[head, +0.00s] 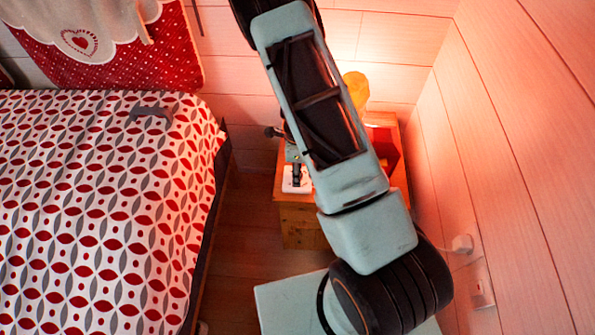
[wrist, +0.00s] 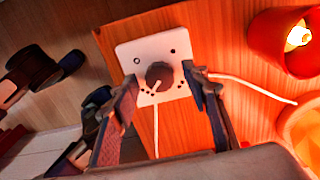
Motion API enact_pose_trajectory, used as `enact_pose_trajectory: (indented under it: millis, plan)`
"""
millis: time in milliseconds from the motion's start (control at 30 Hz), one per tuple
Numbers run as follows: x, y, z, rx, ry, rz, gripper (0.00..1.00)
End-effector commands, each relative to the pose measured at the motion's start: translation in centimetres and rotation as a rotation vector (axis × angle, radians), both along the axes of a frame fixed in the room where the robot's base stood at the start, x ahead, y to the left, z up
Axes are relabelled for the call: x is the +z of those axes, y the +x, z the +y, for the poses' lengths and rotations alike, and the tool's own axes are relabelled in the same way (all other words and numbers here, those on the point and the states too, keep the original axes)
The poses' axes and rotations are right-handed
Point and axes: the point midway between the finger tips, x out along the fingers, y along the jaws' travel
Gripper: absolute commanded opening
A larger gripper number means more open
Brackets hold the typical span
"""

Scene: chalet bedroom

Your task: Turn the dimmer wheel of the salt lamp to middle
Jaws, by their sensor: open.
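The dimmer is a white square plate (wrist: 150,50) with a round dark wheel (wrist: 159,75) on the wooden nightstand. A pale mark on the wheel points to the lower left, and small dark dots lie around it. The plate also shows in the head view (head: 288,186), partly covered. My gripper (wrist: 160,78) is open above the plate, with one finger on each side of the wheel in the wrist view; contact cannot be told. In the head view my gripper (head: 297,172) is small and dark over the plate. The glowing salt lamp (head: 356,88) is partly hidden behind my arm.
A red object (wrist: 282,45) with a pale inside stands on the nightstand, right of the dimmer. White cords run from the plate. The nightstand (head: 297,218) stands between the patterned bed (head: 95,220) and the wooden wall (head: 500,130). A narrow strip of floor shows beside the bed.

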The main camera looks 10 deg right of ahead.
Motion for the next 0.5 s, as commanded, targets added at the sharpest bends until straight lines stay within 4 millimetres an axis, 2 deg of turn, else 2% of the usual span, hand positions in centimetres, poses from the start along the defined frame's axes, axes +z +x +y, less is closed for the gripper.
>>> enact_pose_trajectory:
  millis: [100,500]
  plan:
    - [0.02,-0.01,0.00,0.000,0.000,0.000,0.42]
    - [0.04,-0.02,0.00,0.000,0.000,0.000,0.00]
